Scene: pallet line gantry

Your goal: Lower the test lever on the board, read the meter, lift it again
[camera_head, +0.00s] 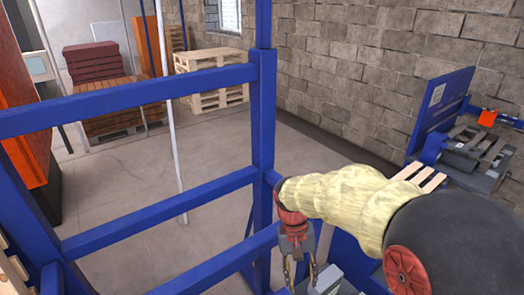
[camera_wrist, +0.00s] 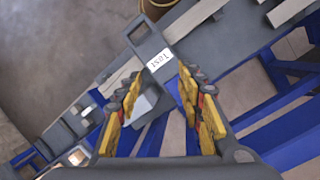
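In the wrist view my gripper (camera_wrist: 159,84) is open, with its yellow fingers spread wide. A white label reading "Test" (camera_wrist: 160,60) lies just beyond and between the fingertips, on a grey part. A grey rectangular frame piece (camera_wrist: 147,38) stands beside the label; I cannot tell whether it is the lever. A pale blue-white face (camera_wrist: 144,101) shows between the fingers, partly hidden; I cannot tell whether it is the meter. No contact with the fingers is visible. In the head view my gripper (camera_head: 300,275) points down by a grey box (camera_head: 327,280) at the bottom edge.
Blue rails and a blue post (camera_head: 263,130) stand close to my arm's left. More blue bars (camera_wrist: 280,120) lie below the grey board (camera_wrist: 90,110). A blue panel with grey machinery (camera_head: 440,112) stands at right. Pallets (camera_head: 210,75) stand at the back; open floor lies before them.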

